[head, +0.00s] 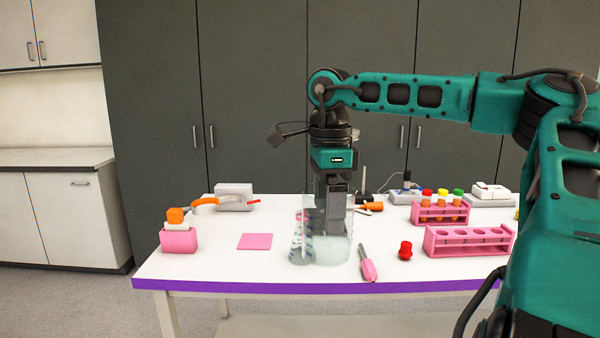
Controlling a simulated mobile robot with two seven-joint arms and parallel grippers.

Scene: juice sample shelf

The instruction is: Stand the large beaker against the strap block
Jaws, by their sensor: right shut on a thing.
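The large beaker (334,252) is clear glass and upright near the middle of the white table. My right gripper (333,228) points straight down at it and is shut on it; the glass blurs where the fingers meet the wall. I cannot tell whether the base touches the table. The strap block (234,191) seems to be the grey block at the back left, with an orange strap (206,202) beside it. The beaker stands apart from it, to the right and nearer. My left gripper is out of view.
A clear flask (299,246) is close against the beaker's left. A pink-handled tool (368,267), red cap (405,251) and pink racks (468,240) are right. Bare table lies between mat and strap block.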

